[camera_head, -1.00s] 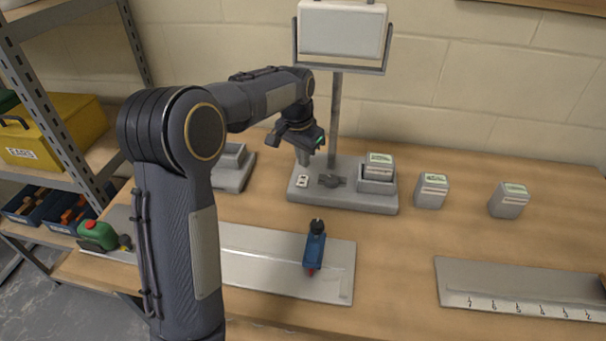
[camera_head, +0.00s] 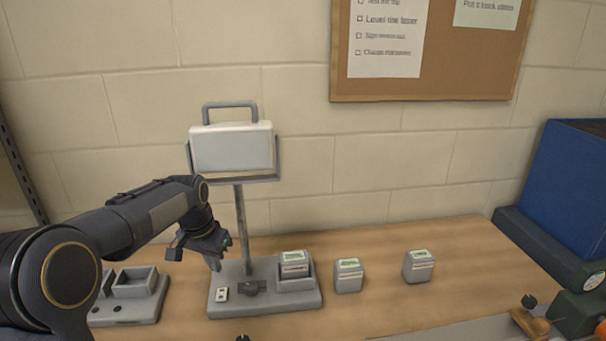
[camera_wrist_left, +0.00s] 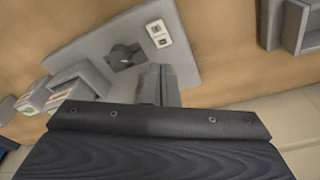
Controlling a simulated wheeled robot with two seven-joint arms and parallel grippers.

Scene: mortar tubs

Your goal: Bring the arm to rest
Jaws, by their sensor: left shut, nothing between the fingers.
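My left gripper (camera_head: 214,263) is shut and empty, with its fingertips pointing down at the back left of the grey lamp base (camera_head: 270,304). In the left wrist view its closed fingers (camera_wrist_left: 157,84) show over the base, close to the lamp post's side; I cannot tell whether they touch anything. The base carries a dark knob (camera_head: 252,287), a small white switch plate (camera_head: 222,294) and a holder with a grey battery block (camera_head: 294,262) in it. A white lamp head (camera_head: 231,148) tops the post. My right gripper is not in view.
Two more grey blocks (camera_head: 348,275) (camera_head: 419,266) stand to the right on the wooden bench (camera_head: 385,290). A grey holder (camera_head: 135,285) is at the left. A blue case (camera_head: 568,185) stands at the far right. A notice board (camera_head: 430,88) hangs on the wall.

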